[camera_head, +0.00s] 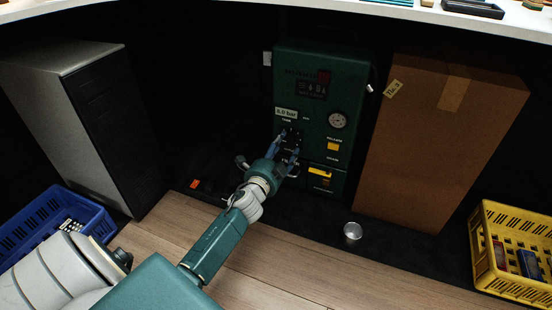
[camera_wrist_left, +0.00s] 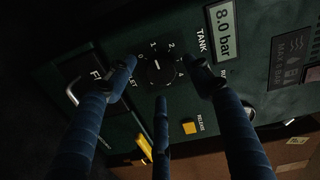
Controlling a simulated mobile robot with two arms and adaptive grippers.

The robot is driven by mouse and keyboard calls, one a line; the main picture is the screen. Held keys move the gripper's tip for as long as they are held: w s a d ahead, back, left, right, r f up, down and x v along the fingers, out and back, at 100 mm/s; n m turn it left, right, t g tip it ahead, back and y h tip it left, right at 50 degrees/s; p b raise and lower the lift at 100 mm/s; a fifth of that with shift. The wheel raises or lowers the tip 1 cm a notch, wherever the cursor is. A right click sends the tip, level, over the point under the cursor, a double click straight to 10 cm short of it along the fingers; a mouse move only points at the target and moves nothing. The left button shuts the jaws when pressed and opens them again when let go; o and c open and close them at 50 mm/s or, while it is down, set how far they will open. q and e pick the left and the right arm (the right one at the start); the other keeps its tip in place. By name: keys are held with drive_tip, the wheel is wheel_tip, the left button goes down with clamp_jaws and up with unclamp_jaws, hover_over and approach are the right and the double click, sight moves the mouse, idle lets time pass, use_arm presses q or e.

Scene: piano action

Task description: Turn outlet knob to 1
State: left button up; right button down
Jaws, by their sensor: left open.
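The green compressor unit (camera_head: 345,80) stands under the counter, its front panel facing me. The black outlet knob (camera_wrist_left: 157,70) sits on that panel inside a dial with printed numbers including 1 and 2. A short white mark shows on the knob; I cannot tell for sure which number it points at. My left gripper (camera_head: 289,143) is at the panel. In the left wrist view its blue fingers (camera_wrist_left: 162,78) are open and spread around the knob, and I see no clear grip on it. The fingers partly hide the outlet label and some numbers.
The tank display (camera_wrist_left: 222,30) reads 8.0 bar. A yellow button (camera_wrist_left: 189,127) and a yellow handle (camera_wrist_left: 144,147) are near the fingers. A cardboard box (camera_head: 435,140) stands right of the unit, a grey cabinet (camera_head: 85,120) left. A small metal cup (camera_head: 352,231) is in front.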

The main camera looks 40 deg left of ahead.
use_arm(q)
drive_tip(key=v, duration=0.9)
drive_tip(key=shift+s, duration=0.45)
